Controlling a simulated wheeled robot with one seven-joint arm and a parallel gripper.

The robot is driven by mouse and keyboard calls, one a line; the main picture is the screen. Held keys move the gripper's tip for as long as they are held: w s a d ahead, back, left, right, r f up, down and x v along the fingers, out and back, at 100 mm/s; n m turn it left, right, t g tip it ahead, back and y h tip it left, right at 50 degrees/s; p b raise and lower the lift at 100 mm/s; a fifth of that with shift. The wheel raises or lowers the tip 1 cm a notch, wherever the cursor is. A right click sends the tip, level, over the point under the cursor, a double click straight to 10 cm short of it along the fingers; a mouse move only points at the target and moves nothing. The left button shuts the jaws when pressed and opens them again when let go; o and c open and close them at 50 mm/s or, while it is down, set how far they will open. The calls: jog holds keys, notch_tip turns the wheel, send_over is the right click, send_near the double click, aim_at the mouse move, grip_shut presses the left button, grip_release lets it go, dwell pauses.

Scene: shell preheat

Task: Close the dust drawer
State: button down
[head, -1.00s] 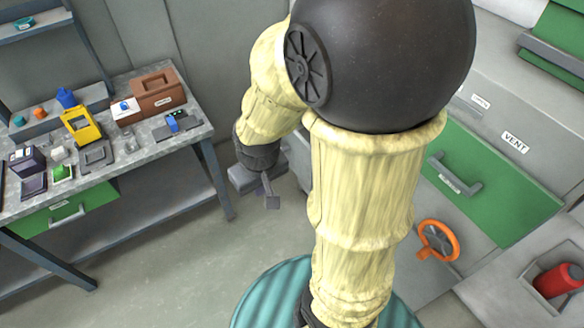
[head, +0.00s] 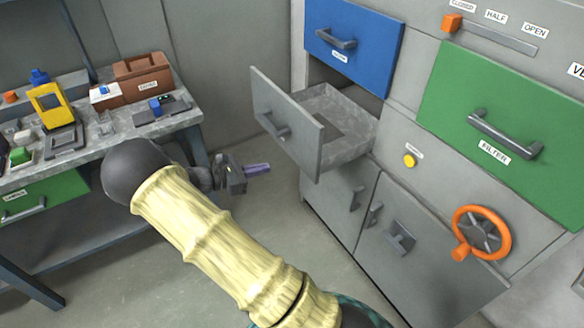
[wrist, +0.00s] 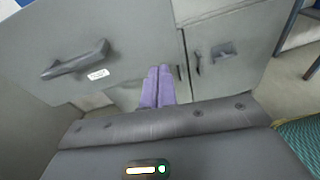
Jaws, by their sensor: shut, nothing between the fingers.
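A grey drawer (head: 285,120) stands pulled out of the grey cabinet, its front well clear of the cabinet face and its open tray (head: 335,108) visible behind it. Its dark bar handle (head: 272,127) is on the front. It is the only open drawer I see; I cannot read its label. In the wrist view the drawer front (wrist: 120,35) fills the upper left, with its handle (wrist: 75,60) and a small white label. My gripper (head: 268,168) is shut and empty, left of and below the drawer front in the head view. Its purple fingers (wrist: 157,85) point toward the cabinet and appear apart from the drawer.
Above the drawer is a blue front (head: 355,45); right of it is a green FILTER front (head: 505,125). An orange handwheel (head: 482,232) and lower doors (head: 400,240) are on the cabinet. A cluttered workbench (head: 120,135) stands left. Floor between is clear.

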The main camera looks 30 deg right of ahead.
aim_at(301, 147)
jog(key=w+n+h, duration=0.1)
jog(key=w+a+f+t+h, duration=0.1)
jog(key=shift+w+a+f+n+b, duration=0.1)
jog(key=shift+w+a+n+b, duration=0.2)
jog(key=shift+w+n+b, duration=0.1)
jog(key=shift+d, duration=0.1)
jog(key=d+b, duration=0.1)
jog(key=d, duration=1.2)
jog(key=shift+w+d, duration=0.15)
jog(key=shift+d, duration=0.3)
jog(key=shift+w, duration=0.2)
